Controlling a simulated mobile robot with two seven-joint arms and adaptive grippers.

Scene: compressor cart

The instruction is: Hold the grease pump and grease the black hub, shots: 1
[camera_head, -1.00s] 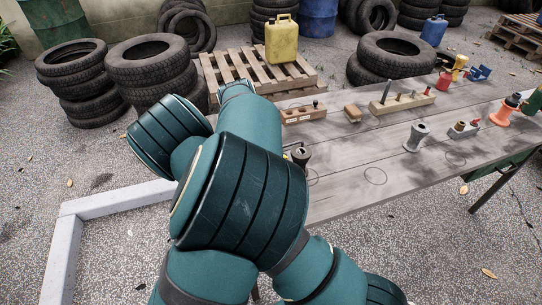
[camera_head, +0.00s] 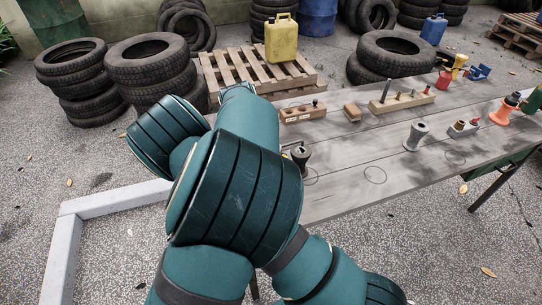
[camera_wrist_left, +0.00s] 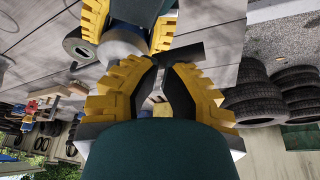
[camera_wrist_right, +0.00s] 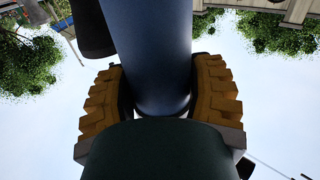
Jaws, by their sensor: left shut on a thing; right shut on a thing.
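The grease pump has a blue barrel (camera_wrist_right: 150,50), which runs between the yellow fingers of my right gripper (camera_wrist_right: 160,100). The right gripper is shut on it. In the left wrist view, my left gripper (camera_wrist_left: 160,68) is shut on a dark bar (camera_wrist_left: 182,55), apparently the pump's handle. The right gripper's yellow fingers and a bit of blue barrel (camera_wrist_left: 124,42) show just beyond it. A black hub (camera_head: 301,154) stands on the table just right of my arm, partly covered.
A pallet (camera_head: 235,65) with a yellow canister (camera_head: 281,38) and tyre stacks (camera_head: 150,68) stand behind.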

